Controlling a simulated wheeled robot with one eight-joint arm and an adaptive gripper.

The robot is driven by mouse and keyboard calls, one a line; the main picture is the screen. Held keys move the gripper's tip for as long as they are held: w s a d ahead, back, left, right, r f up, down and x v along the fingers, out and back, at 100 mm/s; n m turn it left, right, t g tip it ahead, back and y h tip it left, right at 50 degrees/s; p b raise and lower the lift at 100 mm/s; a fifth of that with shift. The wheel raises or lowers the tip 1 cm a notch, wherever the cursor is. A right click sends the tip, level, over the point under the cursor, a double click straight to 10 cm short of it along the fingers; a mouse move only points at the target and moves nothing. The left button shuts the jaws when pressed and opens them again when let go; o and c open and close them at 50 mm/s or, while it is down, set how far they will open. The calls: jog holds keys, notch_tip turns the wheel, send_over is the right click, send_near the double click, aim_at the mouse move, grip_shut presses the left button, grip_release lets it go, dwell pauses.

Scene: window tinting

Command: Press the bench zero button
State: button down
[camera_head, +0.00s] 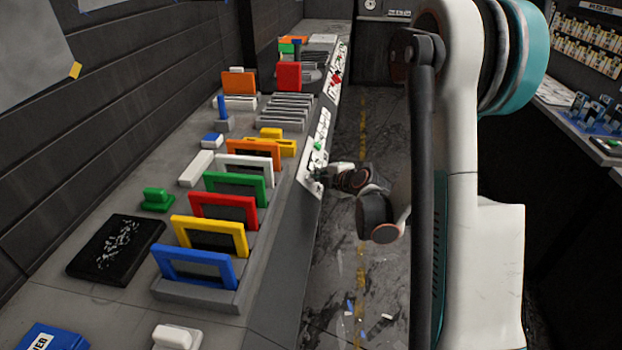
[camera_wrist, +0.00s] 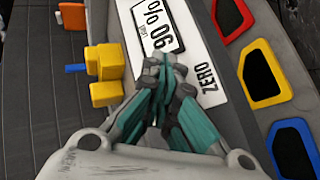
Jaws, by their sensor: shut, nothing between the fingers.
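The bench zero button itself is not clearly visible; the fingers cover the area beside the ZERO label (camera_wrist: 207,78) in the wrist view. That label is on a white panel (camera_wrist: 186,20) that also reads 90% and LIGHT. In the head view the white panel (camera_head: 318,140) is on the bench's right-hand sloping face. My gripper (camera_wrist: 166,60) is shut and empty, its fingertips over the panel next to the ZERO label. In the head view my gripper (camera_head: 318,179) is at the panel's lower end. I cannot tell whether the fingertips touch a button.
A rack of coloured frames, including a blue frame (camera_head: 194,268) and a red frame (camera_head: 224,211), stands on the bench beside the panel. A yellow block (camera_wrist: 105,75) is left of my fingers in the wrist view. The floor (camera_head: 350,300) right of the bench has scattered scraps.

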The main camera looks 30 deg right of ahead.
jog(key=shift+w+a+f, duration=0.1)
jog(key=shift+f, duration=0.05)
dwell(0.6)
jog(key=shift+s+d+r, duration=0.35)
jog(key=shift+d+r, duration=0.15)
jog(key=shift+r, duration=0.15)
jog(key=s+d+r+p, duration=0.2)
jog(key=d+r, duration=0.1)
jog(key=shift+r+p, duration=0.25)
jog(key=shift+p, duration=0.05)
dwell(0.8)
